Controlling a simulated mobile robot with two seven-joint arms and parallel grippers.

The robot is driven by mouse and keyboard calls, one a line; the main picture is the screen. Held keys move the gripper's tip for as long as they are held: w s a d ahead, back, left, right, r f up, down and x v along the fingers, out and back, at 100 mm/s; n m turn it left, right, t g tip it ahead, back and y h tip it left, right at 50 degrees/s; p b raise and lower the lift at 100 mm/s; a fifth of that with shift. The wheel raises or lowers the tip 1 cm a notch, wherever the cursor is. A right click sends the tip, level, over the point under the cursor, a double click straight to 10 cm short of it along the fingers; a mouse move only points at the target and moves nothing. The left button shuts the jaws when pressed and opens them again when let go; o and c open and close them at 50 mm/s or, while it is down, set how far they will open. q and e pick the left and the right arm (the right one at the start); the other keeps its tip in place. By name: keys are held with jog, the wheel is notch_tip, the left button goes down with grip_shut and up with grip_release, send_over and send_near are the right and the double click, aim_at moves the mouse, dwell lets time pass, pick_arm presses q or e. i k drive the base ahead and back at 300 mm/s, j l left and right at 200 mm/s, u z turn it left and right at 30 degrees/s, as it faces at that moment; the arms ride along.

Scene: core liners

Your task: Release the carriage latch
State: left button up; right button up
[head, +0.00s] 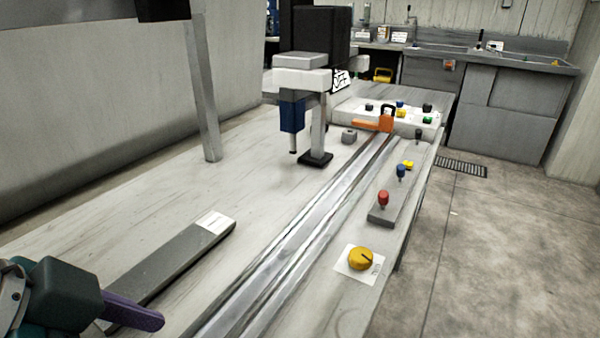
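An orange part with a dark upright loop (380,122) sits at the far end of the long metal rail (300,232). It may be the carriage latch; I cannot tell whether it is engaged. A black and white machine head (303,76) with a blue body (292,114) and a thin downward tip stands left of the rail's far end. My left gripper (134,311), teal with a purple finger, is at the lower left, beside a grey bar and far from the orange part. Only one finger shows clearly, so its opening is unclear. My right gripper is out of view.
A white panel (432,133) with coloured buttons is behind. A grey bar (170,268) lies left. A grey post (203,100) rises at upper left.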

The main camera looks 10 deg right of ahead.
aim_at(384, 195)
jog(key=z, duration=0.7)
jog(key=i+j+z, duration=0.1)
jog(key=i+z, duration=0.35)
jog(key=i, duration=0.15)
